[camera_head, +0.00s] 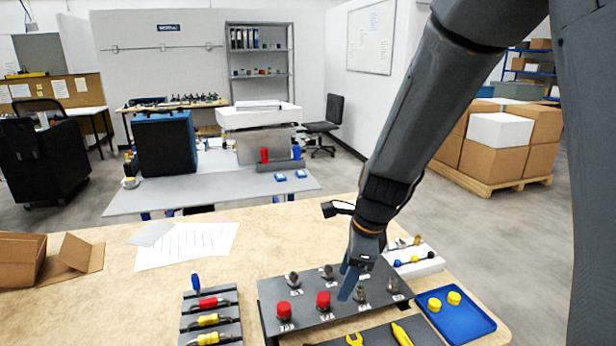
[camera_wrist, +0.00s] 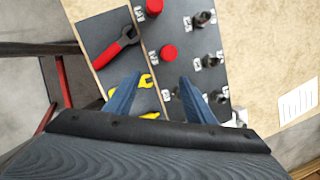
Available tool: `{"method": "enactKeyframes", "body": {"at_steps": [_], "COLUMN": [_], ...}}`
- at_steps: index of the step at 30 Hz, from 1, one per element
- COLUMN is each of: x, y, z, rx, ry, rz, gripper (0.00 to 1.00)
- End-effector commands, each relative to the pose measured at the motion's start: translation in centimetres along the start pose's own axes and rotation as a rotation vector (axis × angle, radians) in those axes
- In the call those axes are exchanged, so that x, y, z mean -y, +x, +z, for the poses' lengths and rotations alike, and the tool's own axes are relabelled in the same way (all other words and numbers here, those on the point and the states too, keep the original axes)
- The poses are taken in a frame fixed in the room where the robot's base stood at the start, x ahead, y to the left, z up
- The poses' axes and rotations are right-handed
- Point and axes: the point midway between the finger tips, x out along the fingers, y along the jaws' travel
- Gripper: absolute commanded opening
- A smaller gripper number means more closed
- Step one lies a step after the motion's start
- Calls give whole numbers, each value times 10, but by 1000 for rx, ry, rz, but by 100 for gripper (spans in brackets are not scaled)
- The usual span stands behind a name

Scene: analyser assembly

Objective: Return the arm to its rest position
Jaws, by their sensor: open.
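My gripper (camera_head: 350,275) points down over the dark panel (camera_head: 318,314) on the wooden table. In the wrist view its two blue fingers (camera_wrist: 155,97) stand apart with nothing held between them. The panel carries two red caps, a left one (camera_head: 284,310) and a right one (camera_head: 323,300), and several bare metal fittings with white labels. My arm reaches down from the upper right of the head view. Whether the fingertips touch any fitting cannot be told.
A blue tray (camera_head: 471,329) with two yellow caps is at the right. A tool mat (camera_head: 427,337) with yellow tools lies in front; a red wrench (camera_wrist: 118,47) shows in the wrist view. A connector rack (camera_head: 232,325) stands left, a white holder (camera_head: 427,268) behind.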

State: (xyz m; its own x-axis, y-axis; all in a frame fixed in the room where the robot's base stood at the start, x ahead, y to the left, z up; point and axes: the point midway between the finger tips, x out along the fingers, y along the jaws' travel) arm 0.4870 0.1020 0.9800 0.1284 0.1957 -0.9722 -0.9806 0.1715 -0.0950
Motion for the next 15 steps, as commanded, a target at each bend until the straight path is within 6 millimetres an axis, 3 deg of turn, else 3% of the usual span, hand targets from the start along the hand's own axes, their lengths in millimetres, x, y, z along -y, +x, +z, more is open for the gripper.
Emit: {"method": "enactKeyframes", "body": {"at_steps": [15], "x": [-74], "y": [-39], "z": [-92], "rx": [-143], "ry": [-1339], "rz": [86], "gripper": [50]}}
